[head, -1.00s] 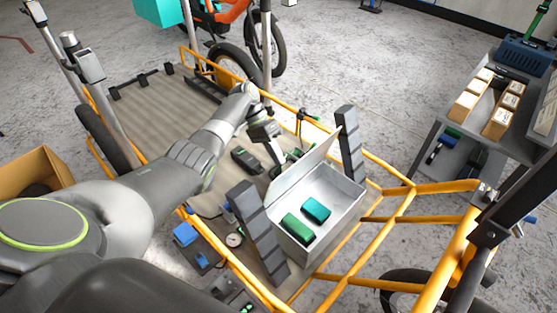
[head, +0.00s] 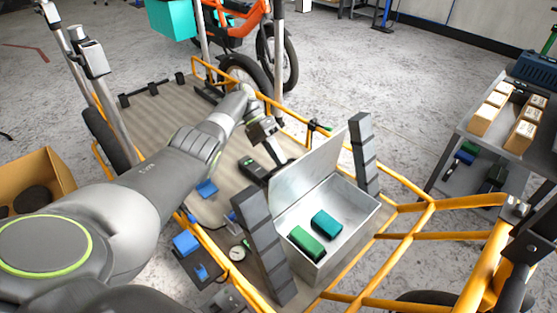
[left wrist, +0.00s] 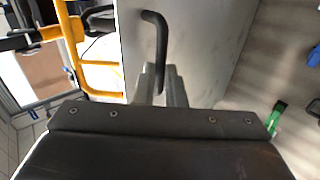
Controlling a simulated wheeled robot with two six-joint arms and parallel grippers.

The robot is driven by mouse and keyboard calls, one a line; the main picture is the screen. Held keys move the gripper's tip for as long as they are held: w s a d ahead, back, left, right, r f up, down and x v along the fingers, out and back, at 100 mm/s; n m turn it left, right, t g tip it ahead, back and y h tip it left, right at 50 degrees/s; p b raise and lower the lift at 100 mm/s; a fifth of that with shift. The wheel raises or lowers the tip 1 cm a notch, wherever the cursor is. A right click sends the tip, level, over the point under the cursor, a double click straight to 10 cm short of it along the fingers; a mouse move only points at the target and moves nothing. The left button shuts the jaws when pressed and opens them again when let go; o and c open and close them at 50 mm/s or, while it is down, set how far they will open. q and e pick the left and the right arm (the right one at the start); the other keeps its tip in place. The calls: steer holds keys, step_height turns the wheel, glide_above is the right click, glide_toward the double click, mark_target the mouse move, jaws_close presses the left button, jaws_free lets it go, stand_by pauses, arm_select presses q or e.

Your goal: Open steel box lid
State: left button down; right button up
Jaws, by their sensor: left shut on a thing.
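The steel box (head: 338,254) sits on the cargo bike's deck with its lid (head: 306,168) standing up along the far-left side, so the box is open. A green block (head: 307,244) and a teal block (head: 326,224) lie inside. My left gripper (head: 281,156) is behind the lid, on its outer side. In the left wrist view its fingers (left wrist: 164,84) are shut at the lower end of a dark bent handle (left wrist: 158,42) on the grey lid face (left wrist: 210,50). The lid hides part of the fingertips in the head view. My right gripper is not in view.
Dark ribbed posts stand at the box's near-left (head: 262,245) and far-right (head: 363,155) corners. Orange rails (head: 412,222) frame the deck. A dark device (head: 254,169) lies left of the lid. A grey cart (head: 480,150) with small boxes stands at right.

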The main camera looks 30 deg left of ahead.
arm_select(q)
steer(key=shift+s+a+f, duration=0.1)
steer(key=shift+s+f, duration=0.05)
steer(key=shift+f, duration=0.55)
steer(key=shift+s+a+f, duration=0.1)
steer(key=shift+s+f, duration=0.05)
steer(key=shift+f, duration=0.5)
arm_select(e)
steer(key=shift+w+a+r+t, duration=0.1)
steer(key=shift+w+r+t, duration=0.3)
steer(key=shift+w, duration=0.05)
arm_select(q)
steer(key=c, duration=1.8)
jaws_free()
steer(key=shift+w+f, duration=0.1)
steer(key=shift+w, duration=0.05)
steer(key=shift+o, duration=1.4)
steer(key=shift+w+f, duration=0.25)
steer(key=shift+f, duration=0.05)
steer(key=shift+o, duration=0.2)
steer(key=shift+r, duration=0.3)
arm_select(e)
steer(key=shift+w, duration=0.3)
arm_select(q)
steer(key=shift+a+r, duration=0.1)
